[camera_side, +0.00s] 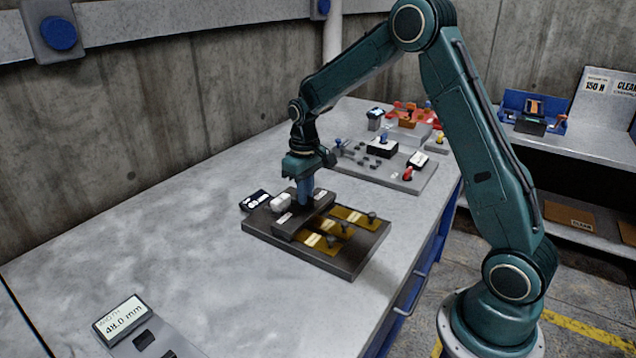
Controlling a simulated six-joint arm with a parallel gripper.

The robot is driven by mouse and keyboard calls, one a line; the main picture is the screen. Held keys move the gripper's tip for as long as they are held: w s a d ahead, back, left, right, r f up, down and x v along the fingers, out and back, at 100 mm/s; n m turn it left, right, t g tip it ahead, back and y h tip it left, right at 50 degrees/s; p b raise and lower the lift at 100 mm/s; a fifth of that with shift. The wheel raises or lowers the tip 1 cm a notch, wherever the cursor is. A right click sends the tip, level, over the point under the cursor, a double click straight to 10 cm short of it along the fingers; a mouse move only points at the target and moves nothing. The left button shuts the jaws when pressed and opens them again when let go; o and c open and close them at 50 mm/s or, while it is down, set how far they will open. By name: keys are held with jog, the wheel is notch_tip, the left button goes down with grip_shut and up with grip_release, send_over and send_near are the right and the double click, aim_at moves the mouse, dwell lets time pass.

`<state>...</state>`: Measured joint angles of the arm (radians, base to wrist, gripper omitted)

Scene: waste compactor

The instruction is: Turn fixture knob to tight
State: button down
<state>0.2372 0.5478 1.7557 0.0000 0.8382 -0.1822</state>
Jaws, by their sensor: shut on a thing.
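The fixture (262,240) is a dark plate on the grey bench, with a raised dark block (290,232) and several brass strips on it. My gripper (305,201) points straight down at the far part of the raised block, its blue fingers shut on the fixture knob. The knob is hidden between the fingers, so its turn angle and any tight mark cannot be read. A small white piece (281,203) sits left of the fingers. Small dark pegs stand on the brass strips (352,216).
A dark display box (256,201) stands just left of the fixture. A grey panel (400,181) with knobs and a red fixture (410,115) lie farther back. A width readout (121,318) is at the front left. The bench between is clear.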

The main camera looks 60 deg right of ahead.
jog(key=m, duration=0.8)
jog(key=shift+m, duration=0.3)
jog(key=m, duration=0.4)
jog(key=shift+m, duration=0.3)
jog(key=m, duration=0.4)
jog(key=c, duration=1.5)
grip_release()
jog(key=shift+o, duration=0.2)
jog(key=shift+r, duration=0.1)
